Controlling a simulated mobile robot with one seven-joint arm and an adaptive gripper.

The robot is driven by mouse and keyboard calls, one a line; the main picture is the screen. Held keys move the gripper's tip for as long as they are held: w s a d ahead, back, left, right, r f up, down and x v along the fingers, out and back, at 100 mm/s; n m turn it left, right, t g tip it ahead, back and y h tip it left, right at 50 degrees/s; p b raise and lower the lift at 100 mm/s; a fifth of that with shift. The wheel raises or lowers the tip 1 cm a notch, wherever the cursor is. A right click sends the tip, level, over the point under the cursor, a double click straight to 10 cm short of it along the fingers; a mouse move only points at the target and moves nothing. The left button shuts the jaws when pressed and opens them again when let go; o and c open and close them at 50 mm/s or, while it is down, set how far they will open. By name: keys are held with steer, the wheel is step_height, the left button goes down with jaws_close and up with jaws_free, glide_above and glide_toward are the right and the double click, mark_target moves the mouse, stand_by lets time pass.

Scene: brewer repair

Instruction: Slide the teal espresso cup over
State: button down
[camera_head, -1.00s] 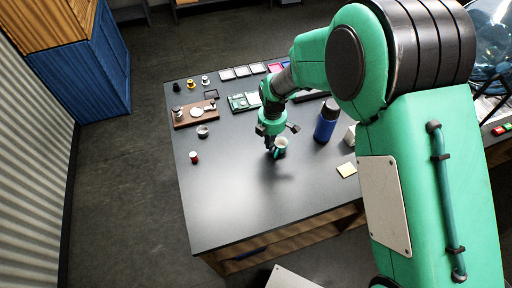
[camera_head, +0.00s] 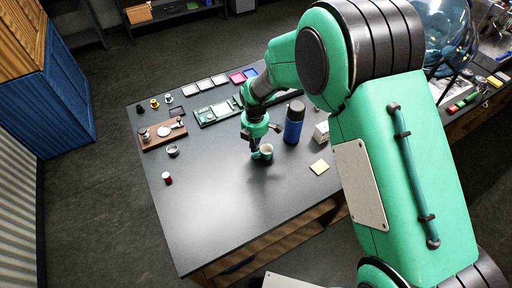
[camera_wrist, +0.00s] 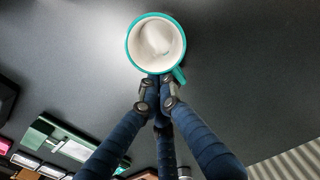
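The teal espresso cup (camera_head: 267,151) stands upright on the dark table (camera_head: 240,215), left of and in front of the blue bottle. In the wrist view the cup (camera_wrist: 155,42) shows from above, with a white empty inside, a teal rim and its handle toward the lower right. My gripper (camera_head: 255,151) is low over the table at the cup's left side. In the wrist view my gripper's fingertips (camera_wrist: 158,88) are drawn together just outside the cup's wall, near the handle. Nothing shows between them. I cannot tell whether they touch the cup.
The front of the table is clear.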

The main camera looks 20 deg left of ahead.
steer(key=shift+s+a, duration=0.3)
steer(key=shift+s+a+r, duration=0.25)
steer(key=shift+s+a, duration=0.2)
steer(key=shift+a, duration=0.05)
steer(key=shift+s+a+r, duration=0.25)
steer(key=shift+s+a, duration=0.2)
steer(key=shift+a, duration=0.05)
step_height(320, 180, up, 9)
steer(key=shift+p, duration=0.4)
steer(key=shift+d, duration=0.15)
steer(key=s+d+m, duration=0.3)
steer(key=m, duration=0.9)
steer(key=s+d+m, duration=0.3)
steer(key=d+m, duration=0.1)
steer(key=m, duration=0.9)
steer(key=shift+b, duration=0.45)
steer(key=shift+f, duration=0.1)
